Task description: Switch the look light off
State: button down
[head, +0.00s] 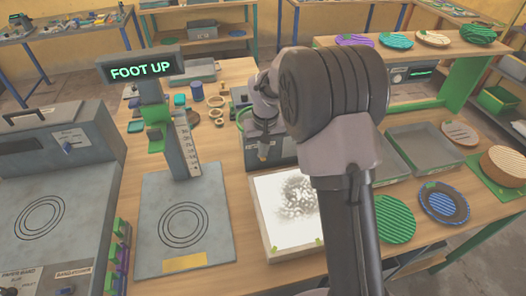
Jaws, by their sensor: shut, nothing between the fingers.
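A square frame with a bright white panel (265,190) lies on the wooden table in the middle, and the panel looks lit. A grey speckled pattern shows on it, and small yellow-green tabs sit at its front corners. I cannot tell for certain that this is the look light, and I make out no switch on it. My arm covers its right side. My gripper (263,154) points down just beyond the panel's back edge, in front of a grey box (285,153). It is shut and empty. I cannot tell whether it touches the box.
A grey stand with a "FOOT UP" display (140,68) rises left of the panel. A grey machine (50,190) stands farther left. Grey trays (425,147), a green striped disc (397,222) and a blue striped plate (444,203) lie right of my arm. A shelf with colourful plates is behind.

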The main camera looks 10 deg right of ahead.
aim_at(264, 160)
jog(key=shift+s+f+t+b, duration=0.2)
jog(key=shift+t+b, duration=0.2)
jog(key=shift+b, duration=0.8)
jog(key=shift+s+f+t+b, duration=0.8)
jog(key=shift+s+f+b, duration=0.25)
jog(key=shift+b, duration=1.65)
jog(key=shift+s+f, duration=0.2)
jog(key=shift+f, duration=0.25)
jog(key=shift+w+r+p, duration=0.35)
jog(key=shift+w+r, duration=0.05)
jog(key=shift+w, duration=0.35)
